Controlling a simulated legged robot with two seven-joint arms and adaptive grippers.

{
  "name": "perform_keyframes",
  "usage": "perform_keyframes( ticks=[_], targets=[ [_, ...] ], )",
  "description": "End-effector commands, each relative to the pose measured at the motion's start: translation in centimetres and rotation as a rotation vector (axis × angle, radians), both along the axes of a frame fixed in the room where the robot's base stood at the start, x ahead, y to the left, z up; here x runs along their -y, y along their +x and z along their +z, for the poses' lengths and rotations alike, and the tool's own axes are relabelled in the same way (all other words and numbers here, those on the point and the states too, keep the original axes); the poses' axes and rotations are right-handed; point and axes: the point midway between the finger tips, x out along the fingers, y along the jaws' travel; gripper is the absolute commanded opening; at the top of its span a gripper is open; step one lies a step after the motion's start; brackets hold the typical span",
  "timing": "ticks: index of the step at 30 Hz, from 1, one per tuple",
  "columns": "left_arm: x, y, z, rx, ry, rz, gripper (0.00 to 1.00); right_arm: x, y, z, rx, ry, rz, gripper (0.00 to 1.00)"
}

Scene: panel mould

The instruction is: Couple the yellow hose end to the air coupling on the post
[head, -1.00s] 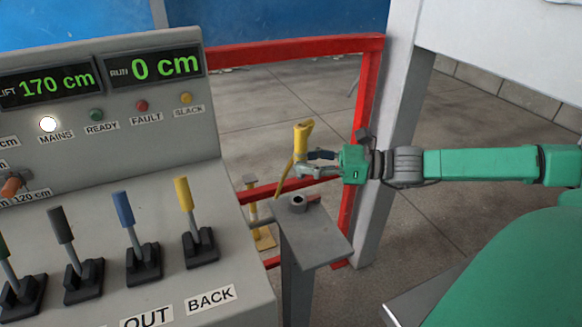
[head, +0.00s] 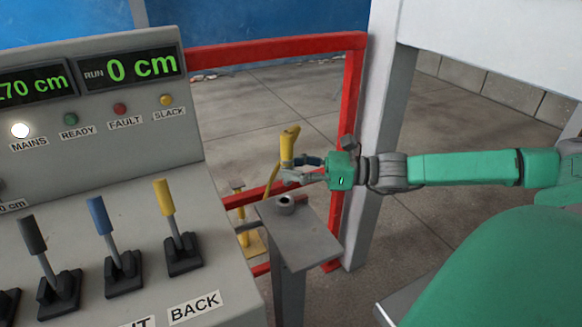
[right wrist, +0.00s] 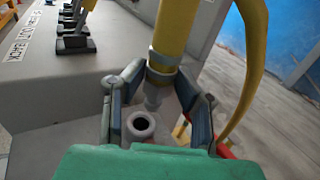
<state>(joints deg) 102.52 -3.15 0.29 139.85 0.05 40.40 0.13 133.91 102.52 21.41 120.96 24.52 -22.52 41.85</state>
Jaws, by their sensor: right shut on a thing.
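The yellow hose end (head: 288,146) is held upright in my right gripper (head: 300,170), above the post's top plate. In the right wrist view the fingers of the right gripper (right wrist: 160,98) are on either side of the hose end (right wrist: 168,50), whose grey tip points down. The air coupling (head: 285,201) is a short grey ring with a dark hole on the plate of the post (head: 315,242). In the right wrist view the coupling (right wrist: 141,125) is below and slightly left of the tip, apart from it. My left gripper is not in view.
A grey control console (head: 120,207) with several levers stands left of the post. A red frame (head: 352,100) and a grey column (head: 378,130) stand behind. A yellow stand (head: 250,243) is low behind the post. The hose loops down beside the gripper.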

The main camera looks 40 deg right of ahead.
Motion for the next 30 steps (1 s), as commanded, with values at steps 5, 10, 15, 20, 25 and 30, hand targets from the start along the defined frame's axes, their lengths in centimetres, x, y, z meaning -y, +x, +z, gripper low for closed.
perform_keyframes(
  ticks=[5,10,15,20,25,30],
  targets=[
    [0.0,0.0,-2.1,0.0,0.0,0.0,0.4,-0.5,-0.1,-1.9,0.003,-0.004,0.004,0.0],
    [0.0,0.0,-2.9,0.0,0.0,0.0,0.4,-0.5,-0.1,-2.8,0.003,-0.003,0.003,0.0],
    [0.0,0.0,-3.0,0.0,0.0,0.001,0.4,-0.1,0.0,-3.1,0.002,-0.001,0.002,0.0],
    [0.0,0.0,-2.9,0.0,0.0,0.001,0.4,0.0,0.0,-3.0,0.002,0.001,0.002,0.0],
    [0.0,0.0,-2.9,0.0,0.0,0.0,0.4,-0.1,0.0,-3.0,0.002,-0.001,0.002,0.0],
    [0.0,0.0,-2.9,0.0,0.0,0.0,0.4,-0.4,-0.1,-2.9,0.002,-0.002,0.003,0.0]
  ],
)
